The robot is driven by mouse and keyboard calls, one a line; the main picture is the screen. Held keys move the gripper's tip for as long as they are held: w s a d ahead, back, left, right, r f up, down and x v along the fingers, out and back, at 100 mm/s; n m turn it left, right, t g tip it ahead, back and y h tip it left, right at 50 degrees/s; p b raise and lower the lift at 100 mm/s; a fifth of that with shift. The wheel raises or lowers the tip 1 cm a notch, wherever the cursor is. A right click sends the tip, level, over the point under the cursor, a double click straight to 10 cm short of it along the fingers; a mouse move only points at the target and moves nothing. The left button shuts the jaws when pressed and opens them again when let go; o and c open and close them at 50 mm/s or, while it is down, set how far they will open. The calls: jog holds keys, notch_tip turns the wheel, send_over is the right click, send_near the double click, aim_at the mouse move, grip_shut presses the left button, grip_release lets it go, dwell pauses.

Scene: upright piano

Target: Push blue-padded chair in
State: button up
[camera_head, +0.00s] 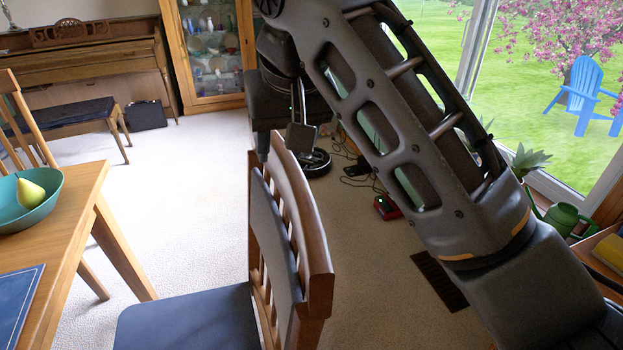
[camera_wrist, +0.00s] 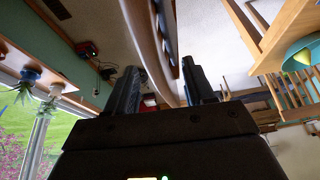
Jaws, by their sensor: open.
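The blue-padded chair (camera_head: 195,322) stands upright in the lower middle of the head view, its dark blue seat toward the wooden table (camera_head: 88,212) at left. Its slatted wooden back (camera_head: 318,262) is on the right side of the seat. My gripper (camera_head: 281,145) is at the far upper end of this back. In the wrist view my gripper (camera_wrist: 160,68) is open, with the curved wooden top rail (camera_wrist: 150,25) running between its two fingers. I cannot tell whether either finger touches the wood. Part of the table also shows in the wrist view (camera_wrist: 280,35).
A teal bowl with a pear (camera_head: 30,195) and a blue mat (camera_head: 20,295) are on the table. Another chair (camera_head: 22,120) stands behind it. A piano (camera_head: 90,65), bench (camera_head: 70,117) and glass cabinet (camera_head: 208,50) are at the back. Carpet between is clear. A red device (camera_head: 386,207) lies right.

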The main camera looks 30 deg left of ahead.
aim_at(287, 173)
jog(key=shift+w+d+f+b, duration=0.1)
jog(key=shift+w+f+b, duration=0.25)
jog(key=shift+f+b, duration=0.05)
jog(key=shift+w+f, duration=0.15)
jog(key=shift+w, duration=0.05)
jog(key=x, duration=0.7)
jog(key=shift+d+f, duration=0.1)
jog(key=shift+f, duration=0.05)
jog(key=shift+c, duration=0.2)
grip_shut()
